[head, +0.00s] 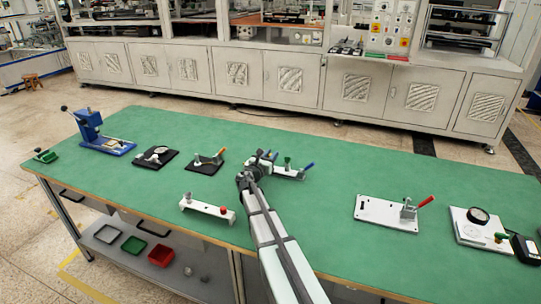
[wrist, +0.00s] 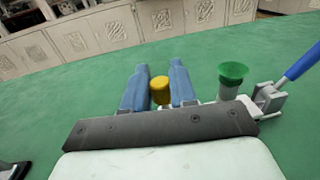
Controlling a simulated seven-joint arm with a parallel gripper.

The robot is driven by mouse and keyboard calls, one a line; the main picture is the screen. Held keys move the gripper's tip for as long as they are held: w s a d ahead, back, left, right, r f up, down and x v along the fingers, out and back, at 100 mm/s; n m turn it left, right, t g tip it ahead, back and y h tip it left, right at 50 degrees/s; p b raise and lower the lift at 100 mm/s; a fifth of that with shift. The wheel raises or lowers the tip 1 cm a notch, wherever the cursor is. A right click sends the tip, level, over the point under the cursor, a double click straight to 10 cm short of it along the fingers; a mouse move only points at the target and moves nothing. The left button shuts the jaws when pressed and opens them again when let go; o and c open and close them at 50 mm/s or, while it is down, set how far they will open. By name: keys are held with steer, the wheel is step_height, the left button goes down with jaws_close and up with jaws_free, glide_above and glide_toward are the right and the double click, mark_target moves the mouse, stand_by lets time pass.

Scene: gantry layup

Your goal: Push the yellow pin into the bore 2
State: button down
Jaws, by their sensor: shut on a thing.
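My gripper (wrist: 159,72) has its two blue-grey fingers closed on either side of the yellow pin (wrist: 159,88), whose round head shows between them. In the head view my gripper (head: 262,160) is over the left part of a small white fixture (head: 290,173). A green flared piece (wrist: 232,74) stands upright on the fixture to the right of the pin; it also shows in the head view (head: 287,162). The pin's lower end and any bore under it are hidden by my gripper, so I cannot tell how deep the pin sits.
A blue lever (wrist: 300,63) rises at the fixture's right end. A white rail (head: 207,207) with a red knob lies nearer the front edge. A black base with an orange lever (head: 206,164) is at left, a white plate (head: 380,212) at right.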

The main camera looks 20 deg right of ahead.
steer(key=shift+f, duration=0.95)
steer(key=c, duration=0.8)
jaws_free()
steer(key=v, duration=0.7)
steer(key=shift+s+a, duration=0.2)
steer(key=shift+d+r, duration=0.1)
steer(key=shift+r, duration=0.05)
